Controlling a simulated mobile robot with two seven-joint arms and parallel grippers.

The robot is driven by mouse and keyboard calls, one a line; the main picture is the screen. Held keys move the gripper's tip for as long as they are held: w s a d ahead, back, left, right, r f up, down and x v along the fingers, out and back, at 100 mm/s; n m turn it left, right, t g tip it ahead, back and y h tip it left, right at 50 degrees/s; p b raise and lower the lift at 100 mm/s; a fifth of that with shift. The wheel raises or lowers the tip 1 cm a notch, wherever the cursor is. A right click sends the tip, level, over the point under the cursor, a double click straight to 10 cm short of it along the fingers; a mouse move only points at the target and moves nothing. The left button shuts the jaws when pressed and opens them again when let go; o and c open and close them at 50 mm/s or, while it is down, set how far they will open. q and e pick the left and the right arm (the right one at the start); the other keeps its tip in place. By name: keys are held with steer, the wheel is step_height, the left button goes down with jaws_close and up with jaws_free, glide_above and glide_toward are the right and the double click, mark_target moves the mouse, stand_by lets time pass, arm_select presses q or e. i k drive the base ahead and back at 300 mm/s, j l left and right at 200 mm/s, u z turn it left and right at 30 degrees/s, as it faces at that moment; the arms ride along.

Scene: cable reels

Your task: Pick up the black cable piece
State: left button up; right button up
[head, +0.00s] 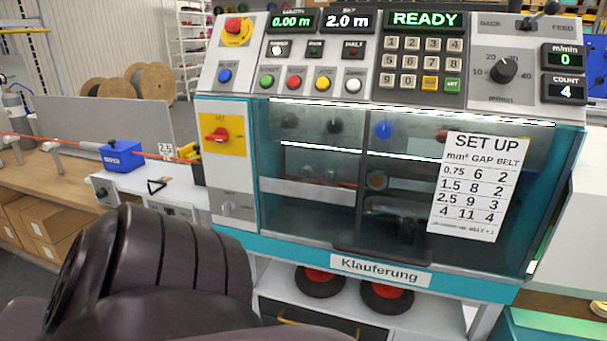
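I cannot make out a black cable piece for certain. Two round black things with red centres lie on the white shelf under the machine, a left one (320,283) and a right one (386,298); I cannot tell whether they are coiled cable. The machine (383,268) has a teal frame, a clear front window and a display reading READY. Behind the window, dark parts are hard to make out. A large dark arm link of mine fills the lower left and hides what is behind it. Neither gripper shows.
A red cable (60,141) runs from the left through a blue box (121,156) towards the machine. Cardboard boxes (45,230) sit below a wooden bench at the left. A set-up sheet (467,187) hangs on the window. Large cable reels (150,82) stand behind.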

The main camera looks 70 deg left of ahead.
mark_target(150, 193)
steer(key=u, duration=3.2)
steer(key=i+j+z, duration=0.15)
steer(key=z, duration=0.55)
steer(key=i+j+z, duration=0.2)
steer(key=j, duration=0.2)
steer(key=j+z, duration=0.25)
steer(key=j, duration=0.15)
steer(key=i+j+z, duration=0.1)
steer(key=j, duration=0.55)
steer(key=i+j+z, duration=0.1)
steer(key=j, duration=0.5)
steer(key=i+j+z, duration=0.1)
steer(key=j, duration=0.55)
steer(key=i+j+z, duration=0.1)
steer(key=j, duration=0.55)
